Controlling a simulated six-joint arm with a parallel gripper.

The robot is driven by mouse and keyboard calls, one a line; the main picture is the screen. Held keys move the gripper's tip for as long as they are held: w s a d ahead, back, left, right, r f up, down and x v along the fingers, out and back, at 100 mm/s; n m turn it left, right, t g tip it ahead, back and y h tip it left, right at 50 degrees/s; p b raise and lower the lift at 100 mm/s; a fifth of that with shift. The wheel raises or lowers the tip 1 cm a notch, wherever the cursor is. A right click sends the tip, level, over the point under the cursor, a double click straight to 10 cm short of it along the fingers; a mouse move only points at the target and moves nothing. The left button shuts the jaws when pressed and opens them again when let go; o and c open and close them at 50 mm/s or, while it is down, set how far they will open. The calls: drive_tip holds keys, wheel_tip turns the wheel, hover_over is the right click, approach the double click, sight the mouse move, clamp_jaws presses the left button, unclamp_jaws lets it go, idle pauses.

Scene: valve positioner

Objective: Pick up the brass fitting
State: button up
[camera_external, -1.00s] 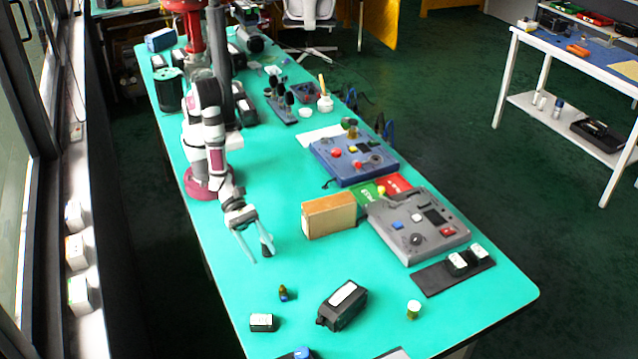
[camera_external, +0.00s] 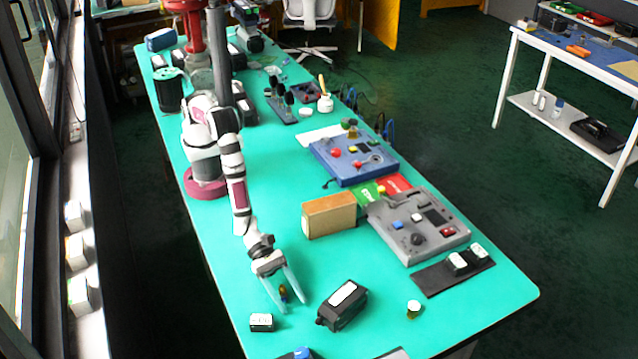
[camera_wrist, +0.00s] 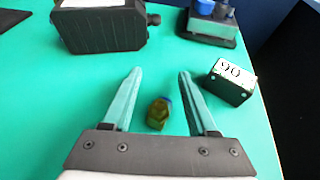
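The brass fitting (camera_external: 283,293) is a small brass-yellow piece with a dark blue part, on the green table. In the wrist view the fitting (camera_wrist: 158,112) lies between the two fingers, apart from both. My gripper (camera_external: 283,304) is open, with its pale teal fingers on either side of the fitting. In the wrist view the gripper (camera_wrist: 160,75) has its fingertips reaching past the fitting. I cannot tell how high the fingers are above the table.
A white-and-black block marked 90 (camera_wrist: 231,82) is close beside one finger; it also shows in the external view (camera_external: 262,322). A black positioner box (camera_external: 342,305) stands right of the gripper. A cardboard-brown box (camera_external: 329,214) stands behind.

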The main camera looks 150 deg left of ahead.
clamp_jaws()
